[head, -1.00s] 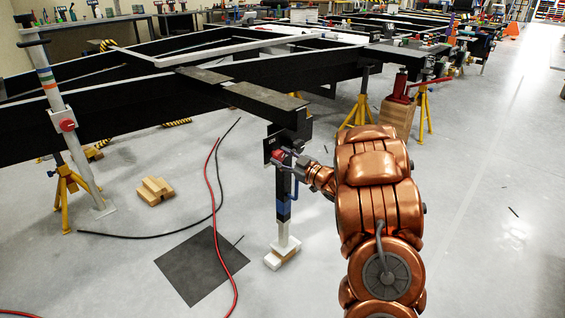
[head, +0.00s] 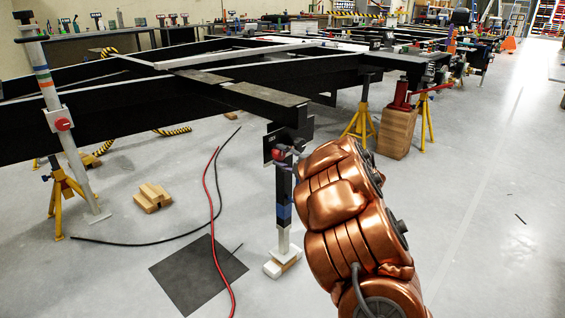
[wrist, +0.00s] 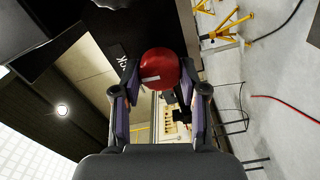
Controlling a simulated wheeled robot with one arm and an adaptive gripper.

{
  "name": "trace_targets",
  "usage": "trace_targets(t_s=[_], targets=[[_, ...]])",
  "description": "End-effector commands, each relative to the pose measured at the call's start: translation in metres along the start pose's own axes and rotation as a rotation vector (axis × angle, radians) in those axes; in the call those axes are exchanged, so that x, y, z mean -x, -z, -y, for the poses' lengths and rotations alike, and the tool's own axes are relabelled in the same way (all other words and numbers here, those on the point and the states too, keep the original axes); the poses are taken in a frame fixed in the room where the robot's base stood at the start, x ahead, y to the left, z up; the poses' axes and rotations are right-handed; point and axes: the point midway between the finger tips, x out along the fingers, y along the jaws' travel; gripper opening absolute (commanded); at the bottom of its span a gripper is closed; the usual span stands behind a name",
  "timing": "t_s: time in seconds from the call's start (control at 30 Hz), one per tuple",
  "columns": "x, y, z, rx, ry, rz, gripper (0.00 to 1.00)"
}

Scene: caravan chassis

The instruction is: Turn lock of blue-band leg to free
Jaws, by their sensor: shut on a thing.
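The blue-band leg (head: 284,190) stands under the front end of the black chassis, with a blue band (head: 284,211) partway down and its foot on a white and wooden block. Its red lock knob (head: 280,153) is near the top, partly hidden in the head view by my arm. In the wrist view the round red knob (wrist: 160,65) with a white line lies between the fingertips. My gripper (wrist: 160,82) is shut on it, one finger on each side. A black plate (wrist: 121,57) beside the knob has partly hidden white lettering. The gripper is mostly hidden in the head view.
Another leg with coloured bands and a red knob (head: 63,124) stands at the left. Yellow stands (head: 361,122) support the chassis (head: 80,128). Red and black cables and a dark mat (head: 198,276) lie on the floor. The floor at the right is clear.

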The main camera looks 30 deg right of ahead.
Motion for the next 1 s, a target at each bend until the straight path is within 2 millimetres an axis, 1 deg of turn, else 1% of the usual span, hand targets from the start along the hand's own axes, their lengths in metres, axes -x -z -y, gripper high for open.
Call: trace_targets(t_s=[0.1, 0.3, 0.77, 0.8, 1.0], targets=[[-0.0006, 0.001, 0.0024, 0.05, 0.002, -0.004, 0.08], [-0.0009, 0.0015, 0.0017, 0.096, 0.002, -0.005, 0.08], [-0.001, 0.0017, 0.0012, 0.109, 0.002, -0.005, 0.08], [-0.001, 0.0018, 0.0011, 0.109, 0.002, -0.005, 0.44], [-0.0004, 0.0007, 0.0009, 0.108, 0.002, -0.002, 0.65]])
